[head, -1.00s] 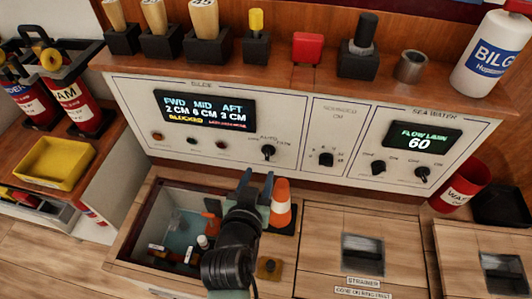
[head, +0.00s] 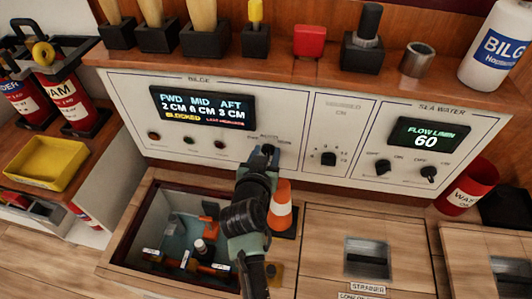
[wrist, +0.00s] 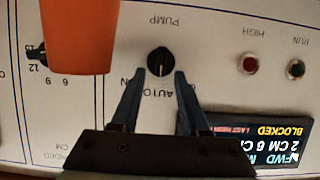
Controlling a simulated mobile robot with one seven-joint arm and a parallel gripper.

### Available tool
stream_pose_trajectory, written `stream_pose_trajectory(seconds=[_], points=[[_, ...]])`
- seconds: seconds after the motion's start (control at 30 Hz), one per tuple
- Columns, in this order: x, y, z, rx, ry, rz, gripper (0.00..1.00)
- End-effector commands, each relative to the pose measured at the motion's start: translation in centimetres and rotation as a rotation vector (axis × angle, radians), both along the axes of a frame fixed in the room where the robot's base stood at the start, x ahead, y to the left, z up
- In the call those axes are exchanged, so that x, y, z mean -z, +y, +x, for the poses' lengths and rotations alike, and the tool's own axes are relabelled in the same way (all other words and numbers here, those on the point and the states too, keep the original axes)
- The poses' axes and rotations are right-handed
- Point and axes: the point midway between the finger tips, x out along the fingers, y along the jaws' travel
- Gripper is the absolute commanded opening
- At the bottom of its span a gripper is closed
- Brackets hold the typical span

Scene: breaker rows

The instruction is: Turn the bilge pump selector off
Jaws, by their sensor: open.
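The bilge pump selector is a round black knob (wrist: 159,62) on the white panel, with PUMP and AUTO labels upside down in the wrist view. A pale mark on it faces the AUTO side; the OFF label cannot be made out. My gripper (wrist: 158,82) is open, its fingertips just short of the knob and to either side of it in the picture. I cannot tell whether they touch it. In the head view my gripper (head: 262,154) is at the panel and largely hides the knob.
An orange and white cone (head: 282,210) stands close beside my arm; its orange part (wrist: 80,38) shows in the wrist view. A bilge display (head: 202,107) reads BLOCKED. An open bilge well (head: 150,215) lies below left. Sea water knobs (head: 383,167) are further right.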

Motion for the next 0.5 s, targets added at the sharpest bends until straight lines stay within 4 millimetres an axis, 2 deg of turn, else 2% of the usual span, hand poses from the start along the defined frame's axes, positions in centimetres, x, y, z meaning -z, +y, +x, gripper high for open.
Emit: stream_pose_trajectory(seconds=[0.07, 0.3, 0.5], points=[[-0.02, 0.01, -0.01, 0.000, 0.000, 0.000, 0.45], [-0.03, 0.00, -0.02, 0.000, 0.000, 0.000, 0.02], [-0.02, -0.01, -0.03, 0.000, 0.000, 0.000, 0.00]])
